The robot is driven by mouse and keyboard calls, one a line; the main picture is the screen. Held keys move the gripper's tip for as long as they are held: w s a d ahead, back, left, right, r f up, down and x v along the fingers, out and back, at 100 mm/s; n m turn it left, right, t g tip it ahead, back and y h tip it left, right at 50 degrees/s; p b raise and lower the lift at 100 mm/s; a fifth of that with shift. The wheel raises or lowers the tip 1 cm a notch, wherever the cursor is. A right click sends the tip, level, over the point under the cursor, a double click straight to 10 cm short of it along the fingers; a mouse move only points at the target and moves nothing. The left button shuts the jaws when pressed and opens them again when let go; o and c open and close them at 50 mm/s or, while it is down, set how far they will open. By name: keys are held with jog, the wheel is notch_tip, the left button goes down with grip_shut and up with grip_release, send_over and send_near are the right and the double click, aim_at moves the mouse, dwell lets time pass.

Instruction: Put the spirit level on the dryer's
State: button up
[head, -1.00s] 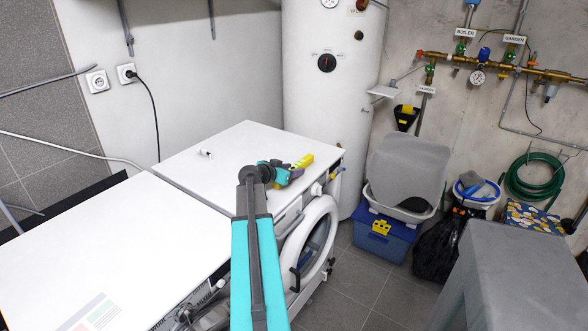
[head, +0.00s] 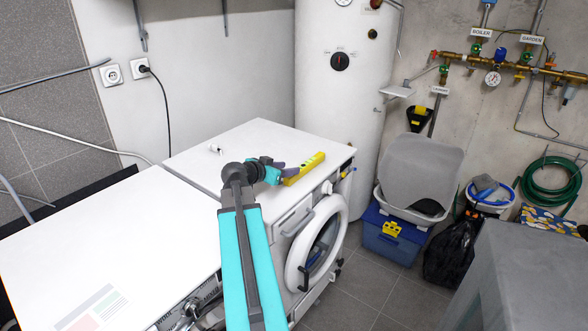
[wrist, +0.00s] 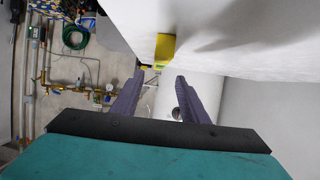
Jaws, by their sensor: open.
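The yellow spirit level (head: 304,168) lies on the white top of the right-hand machine (head: 262,135), near its front edge. This machine has a round door standing open. The left-hand machine (head: 120,240) has a bare white top with a printed label. I cannot tell for certain which one is the dryer. My gripper (head: 281,172) is at the near left end of the level, low over the top. In the wrist view, my gripper (wrist: 160,95) is open, its purple fingers apart with nothing between them. The level (wrist: 165,48) shows ahead of them, end-on.
A small white item (head: 215,149) lies on the right-hand machine. The open door (head: 317,245) juts out in front. A boiler tank (head: 340,100) stands behind. A blue crate (head: 393,240), a black bag (head: 450,250) and a grey block (head: 520,280) stand to the right.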

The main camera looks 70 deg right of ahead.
jog(key=shift+w+a+r, duration=0.1)
jog(key=shift+a+r, duration=0.1)
jog(key=shift+a, duration=0.25)
dwell(0.6)
